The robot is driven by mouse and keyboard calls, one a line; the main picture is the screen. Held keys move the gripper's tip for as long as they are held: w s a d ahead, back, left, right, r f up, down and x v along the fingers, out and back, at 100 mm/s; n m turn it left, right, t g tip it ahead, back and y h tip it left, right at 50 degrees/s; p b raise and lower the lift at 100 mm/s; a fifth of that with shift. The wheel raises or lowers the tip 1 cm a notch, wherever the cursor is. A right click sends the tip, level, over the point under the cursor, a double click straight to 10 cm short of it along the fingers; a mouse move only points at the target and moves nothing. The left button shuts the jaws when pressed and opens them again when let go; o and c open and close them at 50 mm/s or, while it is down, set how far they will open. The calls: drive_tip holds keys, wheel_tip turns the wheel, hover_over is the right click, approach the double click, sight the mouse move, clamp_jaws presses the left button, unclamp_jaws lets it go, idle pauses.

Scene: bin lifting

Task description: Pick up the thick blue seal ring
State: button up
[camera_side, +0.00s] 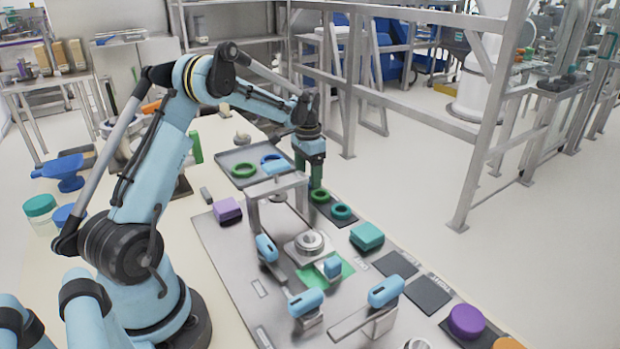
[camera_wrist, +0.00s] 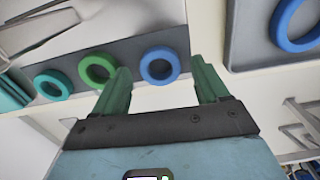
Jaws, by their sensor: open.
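My gripper (camera_side: 316,184) points down over the dark mat (camera_side: 330,216), its green fingers apart and empty. In the wrist view, a blue ring (camera_wrist: 160,66) lies flat on the mat between the two fingertips (camera_wrist: 161,68); my gripper hides this ring in the side view. A green ring (camera_wrist: 97,70) lies left of it, just outside the left finger, and a teal ring (camera_wrist: 52,86) lies further left. A larger blue ring (camera_wrist: 297,22) lies in the grey tray at upper right; it partly shows in the side view (camera_side: 270,158). I cannot tell which blue ring is the thick one.
The grey tray (camera_side: 229,158) also holds a green ring (camera_side: 243,171) and a light blue block (camera_side: 275,168). A metal arch (camera_side: 276,187) stands close to the left of my gripper. A teal block (camera_side: 367,236) and a purple block (camera_side: 227,210) sit nearby.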

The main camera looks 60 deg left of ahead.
drive_tip(key=shift+f, duration=0.4)
drive_tip(key=c, duration=1.1)
drive_tip(key=shift+r, duration=0.15)
